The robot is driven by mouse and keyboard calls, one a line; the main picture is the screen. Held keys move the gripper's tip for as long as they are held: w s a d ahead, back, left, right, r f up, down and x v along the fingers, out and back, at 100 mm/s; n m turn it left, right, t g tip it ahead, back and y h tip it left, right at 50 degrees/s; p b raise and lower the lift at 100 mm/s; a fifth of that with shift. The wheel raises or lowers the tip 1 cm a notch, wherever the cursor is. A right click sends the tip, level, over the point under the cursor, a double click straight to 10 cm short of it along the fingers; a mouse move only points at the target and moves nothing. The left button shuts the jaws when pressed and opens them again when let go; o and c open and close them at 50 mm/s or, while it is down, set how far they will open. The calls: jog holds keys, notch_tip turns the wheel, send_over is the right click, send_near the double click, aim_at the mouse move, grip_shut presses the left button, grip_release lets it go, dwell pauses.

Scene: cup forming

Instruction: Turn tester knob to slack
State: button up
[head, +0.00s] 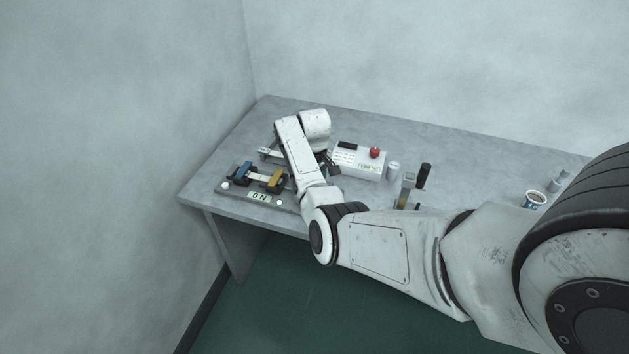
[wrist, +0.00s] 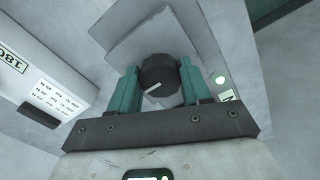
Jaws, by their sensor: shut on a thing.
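In the wrist view, a dark round knob (wrist: 157,74) with a pale pointer line sits on a grey square plate (wrist: 130,35). My gripper (wrist: 160,80) has its two green fingers on either side of the knob and is shut on it. The pointer line slants toward the lower left in that view.
A white box (head: 345,158) with a label, a dark block and a red button (head: 376,152) stands behind the gripper. A white cylinder (head: 393,170), a black upright handle (head: 424,176) and a cup (head: 535,200) stand to the right. The table's back left (head: 262,115) is clear.

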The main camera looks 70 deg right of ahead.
dwell(0.4)
jog(key=o, duration=1.1)
jog(key=shift+c, duration=0.2)
notch_tip(320, 180, up, 11)
jog(key=b, duration=0.1)
jog(key=shift+f, duration=0.1)
jog(key=s+a+f+n+h+b, duration=0.1)
jog(key=s+a+f, duration=0.1)
jog(key=a+f, duration=0.55)
jog(key=s+a+f, duration=0.3)
jog(key=a+f, duration=0.1)
jog(key=a, duration=0.7)
jog(key=s+a+n, duration=0.1)
jog(key=s+a, duration=0.5)
jog(key=a, duration=0.2)
jog(key=s+a+f+n+t+b, duration=0.1)
jog(key=s+a, duration=0.5)
jog(key=a, duration=0.3)
jog(key=shift+s+y, duration=0.15)
jog(key=shift+y, duration=0.25)
